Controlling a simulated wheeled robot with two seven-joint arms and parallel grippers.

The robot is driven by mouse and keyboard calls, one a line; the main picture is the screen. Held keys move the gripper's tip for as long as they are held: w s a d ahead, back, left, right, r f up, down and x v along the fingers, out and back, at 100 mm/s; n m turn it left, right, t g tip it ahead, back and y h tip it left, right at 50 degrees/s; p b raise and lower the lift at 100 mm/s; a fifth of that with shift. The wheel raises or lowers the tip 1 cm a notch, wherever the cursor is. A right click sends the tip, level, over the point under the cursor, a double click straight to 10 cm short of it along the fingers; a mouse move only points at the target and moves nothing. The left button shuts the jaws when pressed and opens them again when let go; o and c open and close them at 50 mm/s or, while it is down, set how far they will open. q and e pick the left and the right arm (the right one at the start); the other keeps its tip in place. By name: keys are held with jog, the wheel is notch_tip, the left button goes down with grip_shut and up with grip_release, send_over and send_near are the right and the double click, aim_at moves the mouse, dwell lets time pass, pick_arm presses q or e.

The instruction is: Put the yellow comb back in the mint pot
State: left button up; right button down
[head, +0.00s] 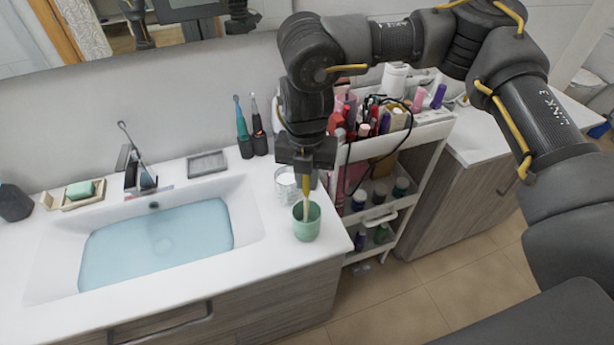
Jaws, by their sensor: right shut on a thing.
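The mint pot (307,228) stands upright on the white counter, near its front right corner, right of the basin. My right gripper (306,172) is directly above the pot, pointing down, shut on the yellow comb (306,187). The comb hangs upright below the jaws. Its lower end reaches into the pot's mouth; whether it touches the bottom is hidden by the pot's wall. My left gripper is not in view.
A clear glass (284,185) stands just behind the pot. The white cart (425,132) full of cosmetics stands close on the right. The water-filled basin (160,240) lies left. Electric toothbrushes (244,135) stand at the back wall.

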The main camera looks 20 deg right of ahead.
jog(key=shift+f+b, duration=0.8)
jog(key=shift+f, duration=0.4)
jog(key=c, duration=0.8)
grip_release()
jog(key=shift+r, duration=0.1)
jog(key=shift+r+p, duration=4)
jog(key=shift+r, duration=0.95)
